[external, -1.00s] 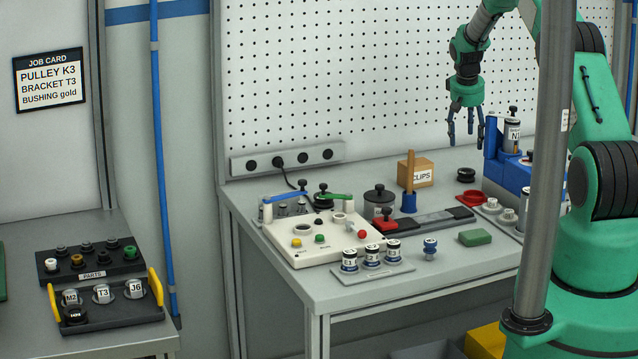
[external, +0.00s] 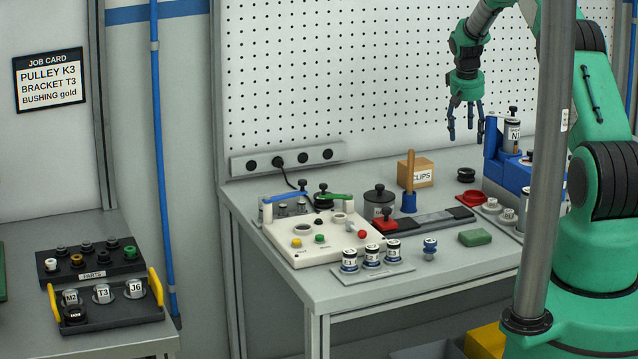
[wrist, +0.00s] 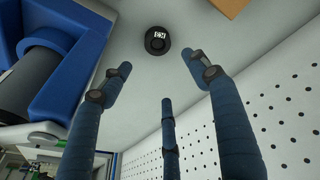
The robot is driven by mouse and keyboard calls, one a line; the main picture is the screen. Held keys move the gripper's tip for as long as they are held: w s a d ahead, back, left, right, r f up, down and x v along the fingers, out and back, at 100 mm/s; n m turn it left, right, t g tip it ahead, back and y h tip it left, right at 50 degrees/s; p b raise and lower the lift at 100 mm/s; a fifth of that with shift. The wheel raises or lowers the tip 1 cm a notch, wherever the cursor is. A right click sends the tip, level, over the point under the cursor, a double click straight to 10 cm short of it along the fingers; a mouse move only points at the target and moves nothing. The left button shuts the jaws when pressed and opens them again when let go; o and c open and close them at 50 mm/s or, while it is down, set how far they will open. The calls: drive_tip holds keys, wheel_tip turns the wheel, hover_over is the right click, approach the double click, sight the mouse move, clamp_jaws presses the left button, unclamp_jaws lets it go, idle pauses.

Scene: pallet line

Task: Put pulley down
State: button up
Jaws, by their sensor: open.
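A small black pulley (external: 466,175) lies flat on the workbench near the pegboard, right of the cardboard box. In the wrist view it is a dark disc (wrist: 157,41) with a white label on top that I cannot read surely. My gripper (external: 466,132) points down above the back of the bench, with its three blue fingers spread open and empty. In the wrist view the fingertips (wrist: 157,75) stand apart from the pulley, with clear space between.
A blue holder (external: 515,178) with a labelled cylinder stands close right of my gripper. The pegboard (external: 370,80) rises behind. Some bare bench surrounds the pulley.

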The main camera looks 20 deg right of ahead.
drive_tip(key=s+a+r, duration=0.4)
drive_tip(key=a+r, duration=0.1)
drive_tip(key=r, duration=0.5)
drive_tip(key=s+a+r, duration=0.4)
drive_tip(key=r, duration=0.6)
drive_tip(key=s+a+r+n+t, duration=0.1)
drive_tip(key=s+a+r, duration=0.4)
drive_tip(key=s+r, duration=0.2)
drive_tip(key=s+a+r+t, duration=0.1)
drive_tip(key=s+a+r, duration=0.3)
drive_tip(key=s+r, duration=0.3)
drive_tip(key=s+a+r+y, duration=0.15)
drive_tip(key=s+a, duration=0.25)
drive_tip(key=s, duration=0.6)
drive_tip(key=s+a+r+n, duration=0.1)
drive_tip(key=s+a+r, duration=0.2)
drive_tip(key=s, duration=0.6)
drive_tip(key=s+a+r, duration=0.2)
drive_tip(key=s+a, duration=0.2)
drive_tip(key=s, duration=0.6)
drive_tip(key=s+a+f, duration=0.1)
drive_tip(key=s+f, duration=0.1)
drive_tip(key=s, duration=0.3)
drive_tip(key=s+a+f+t, duration=0.1)
drive_tip(key=s, duration=0.4)
drive_tip(key=shift+s+a+f+n+y, duration=0.25)
drive_tip(key=shift+s+f+n+y, duration=0.05)
drive_tip(key=shift+f+n+y, duration=0.1)
